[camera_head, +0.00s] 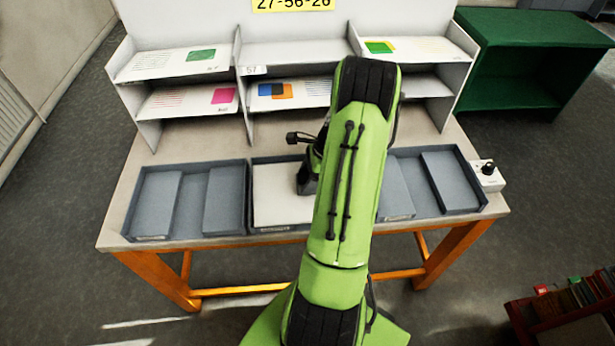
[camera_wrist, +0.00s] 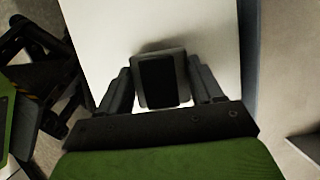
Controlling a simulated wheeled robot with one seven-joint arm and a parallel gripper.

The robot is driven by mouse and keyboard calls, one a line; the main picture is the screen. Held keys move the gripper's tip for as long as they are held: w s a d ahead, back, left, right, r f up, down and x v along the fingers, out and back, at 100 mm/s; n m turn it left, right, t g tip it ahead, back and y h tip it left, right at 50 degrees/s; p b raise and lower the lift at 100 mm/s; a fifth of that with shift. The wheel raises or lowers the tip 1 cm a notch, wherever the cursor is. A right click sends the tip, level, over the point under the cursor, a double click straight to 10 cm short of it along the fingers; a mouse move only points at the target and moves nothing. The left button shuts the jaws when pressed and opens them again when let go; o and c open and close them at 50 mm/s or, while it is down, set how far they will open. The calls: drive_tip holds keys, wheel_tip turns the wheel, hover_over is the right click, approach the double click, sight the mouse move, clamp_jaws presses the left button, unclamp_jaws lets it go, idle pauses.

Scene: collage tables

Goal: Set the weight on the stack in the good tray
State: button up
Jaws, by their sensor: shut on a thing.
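The weight (camera_wrist: 160,80) is a grey block with a black face, seen between the two fingers of my gripper (camera_wrist: 163,90) in the wrist view. My gripper is shut on it, over a white stack (camera_wrist: 95,28). In the head view the white stack (camera_head: 275,195) fills the visible part of the middle tray (camera_head: 283,229), a dark grey tray on the table. The tray's label is too small to read. My gripper (camera_head: 306,184) is over the stack's right side there, mostly hidden by my arm. I cannot tell whether the weight touches the stack.
A left tray (camera_head: 244,210) and a right tray (camera_head: 481,193) hold grey inserts. A small white box with a black knob (camera_head: 488,169) sits at the table's right end. A white shelf unit (camera_head: 290,50) with coloured sheets stands behind. A green cabinet (camera_head: 530,60) is at the back right.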

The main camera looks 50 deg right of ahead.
drive_tip(key=o, duration=1.6)
drive_tip(key=p+v, duration=0.4)
drive_tip(key=v, duration=1.2)
drive_tip(key=shift+d+p, duration=0.1)
drive_tip(key=shift+p, duration=0.2)
drive_tip(key=w+a+r+n+h, duration=0.1)
drive_tip(key=w+a+r+n, duration=0.1)
drive_tip(key=a+r+n, duration=0.4)
drive_tip(key=w+a+r+n+h, duration=0.1)
drive_tip(key=w+a+r+n, duration=0.15)
drive_tip(key=a, duration=0.65)
drive_tip(key=w+a+r+n+h, duration=0.1)
drive_tip(key=w+a+r+n, duration=0.1)
drive_tip(key=a+r+n, duration=0.35)
drive_tip(key=s+a+n, duration=0.3)
drive_tip(key=a+n, duration=0.1)
drive_tip(key=s+a+n+t, duration=0.1)
drive_tip(key=s+a+n, duration=0.3)
drive_tip(key=a+n, duration=0.1)
drive_tip(key=s+a+n+t, duration=0.1)
drive_tip(key=s+a+n, duration=0.2)
drive_tip(key=a+n, duration=0.1)
drive_tip(key=shift+s+a+r+n, duration=0.2)
drive_tip(key=shift+s+a+n, duration=0.2)
drive_tip(key=shift+a, duration=0.2)
